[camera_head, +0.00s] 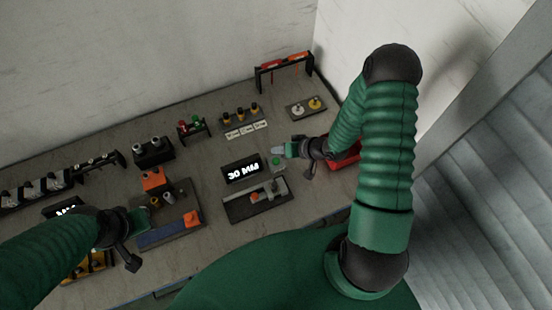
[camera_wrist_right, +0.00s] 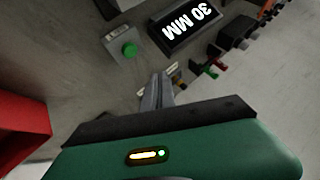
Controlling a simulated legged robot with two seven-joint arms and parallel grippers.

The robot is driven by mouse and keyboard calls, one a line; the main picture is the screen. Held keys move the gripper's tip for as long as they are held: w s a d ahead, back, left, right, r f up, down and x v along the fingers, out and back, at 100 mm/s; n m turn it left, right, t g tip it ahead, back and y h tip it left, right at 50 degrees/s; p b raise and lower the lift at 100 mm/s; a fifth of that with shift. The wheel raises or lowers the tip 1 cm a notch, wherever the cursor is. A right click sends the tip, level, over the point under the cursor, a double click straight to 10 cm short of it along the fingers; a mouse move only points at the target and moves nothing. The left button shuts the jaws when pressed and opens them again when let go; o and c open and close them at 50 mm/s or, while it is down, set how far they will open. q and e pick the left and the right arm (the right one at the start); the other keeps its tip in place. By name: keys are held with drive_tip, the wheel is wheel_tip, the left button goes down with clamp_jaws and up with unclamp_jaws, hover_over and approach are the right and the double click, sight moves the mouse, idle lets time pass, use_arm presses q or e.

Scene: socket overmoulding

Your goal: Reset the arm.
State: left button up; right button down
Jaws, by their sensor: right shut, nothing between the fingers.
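My right gripper (camera_head: 280,151) is in the right half of the head view, above the table near a small box with a green button. Its fingers (camera_wrist_right: 157,92) are closed together and empty in the right wrist view. The green button (camera_wrist_right: 129,48) on its grey box lies just ahead of the fingertips there, and it also shows in the head view (camera_head: 276,161). My left gripper (camera_head: 140,218) is at the lower left, beside a blue-edged fixture; I cannot tell its finger opening.
A "30 MM" display (camera_head: 242,170) and a dark tray (camera_head: 238,211) stand left of my right gripper. A red bin (camera_head: 345,160) is partly hidden behind my right arm. Racks of tools (camera_head: 284,71) line the back. Bare table (camera_head: 215,160) lies between the fixtures.

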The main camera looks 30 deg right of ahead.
idle(0.5)
drive_tip(key=shift+w+d, duration=0.1)
drive_tip(key=shift+d, duration=0.1)
drive_tip(key=s+a+r+n+g+h+b, duration=0.1)
drive_tip(key=s+a+r+g+h+b, duration=0.1)
drive_tip(key=s+r, duration=0.3)
drive_tip(key=s+a+r+n+g+h+b, duration=0.1)
drive_tip(key=s+a+r+g+h+b, duration=0.2)
drive_tip(key=s+r+b, duration=0.2)
drive_tip(key=s, duration=0.2)
drive_tip(key=shift+s+n, duration=0.3)
drive_tip(key=shift+s, duration=0.05)
drive_tip(key=shift+d, duration=0.3)
drive_tip(key=shift+a, duration=0.1)
